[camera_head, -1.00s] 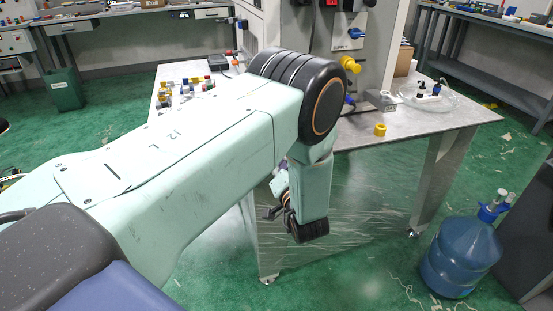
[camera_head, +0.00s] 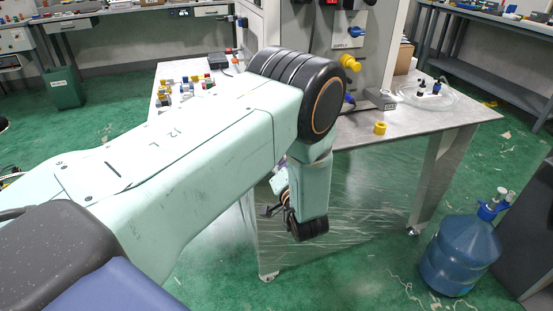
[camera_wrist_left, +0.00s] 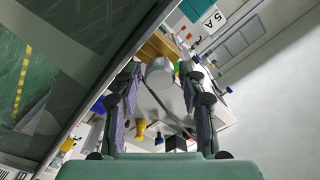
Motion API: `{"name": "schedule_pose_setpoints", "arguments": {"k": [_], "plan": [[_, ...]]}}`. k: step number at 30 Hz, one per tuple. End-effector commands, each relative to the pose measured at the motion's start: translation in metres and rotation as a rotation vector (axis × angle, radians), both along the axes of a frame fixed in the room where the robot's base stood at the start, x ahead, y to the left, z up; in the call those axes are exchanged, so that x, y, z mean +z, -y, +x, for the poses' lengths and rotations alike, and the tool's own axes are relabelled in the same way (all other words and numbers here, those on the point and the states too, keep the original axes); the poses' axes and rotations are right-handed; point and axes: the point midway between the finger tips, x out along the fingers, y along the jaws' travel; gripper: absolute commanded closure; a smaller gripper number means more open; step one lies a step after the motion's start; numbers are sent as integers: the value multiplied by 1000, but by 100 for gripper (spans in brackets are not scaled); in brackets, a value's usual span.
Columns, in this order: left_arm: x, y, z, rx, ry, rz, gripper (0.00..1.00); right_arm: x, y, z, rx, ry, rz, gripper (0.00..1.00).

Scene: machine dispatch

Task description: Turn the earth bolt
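I cannot tell for certain which part is the earth bolt. A yellow knob (camera_head: 350,64) sticks out of the grey upright panel (camera_head: 362,92) above the metal table. My left arm comes in from the left, and its wrist hangs in front of the table. My left gripper (camera_head: 270,210) is mostly hidden behind it. In the left wrist view the two fingers of my left gripper (camera_wrist_left: 160,88) stand apart, open. A pale grey cylinder (camera_wrist_left: 159,73) shows between them, farther off; contact is not visible. A yellow part (camera_wrist_left: 140,128) shows lower down. My right gripper is not in view.
The metal table (camera_head: 455,121) bears a yellow cap (camera_head: 380,128), a clear coil (camera_head: 446,98) and small coloured parts at its left end. A blue water jug (camera_head: 460,257) stands on the floor at right. A green bin (camera_head: 65,90) stands at far left.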

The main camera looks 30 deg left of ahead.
Motion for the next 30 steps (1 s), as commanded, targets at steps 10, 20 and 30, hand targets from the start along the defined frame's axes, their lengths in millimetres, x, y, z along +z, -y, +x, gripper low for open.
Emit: {"name": "schedule_pose_setpoints", "arguments": {"k": [10,20,30], "plan": [[0,1,0,-1,1,-1,48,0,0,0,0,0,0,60],[0,32,-24,-8,-1,2,48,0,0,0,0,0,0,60],[0,57,-47,-2,1,0,48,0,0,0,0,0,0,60]]}}
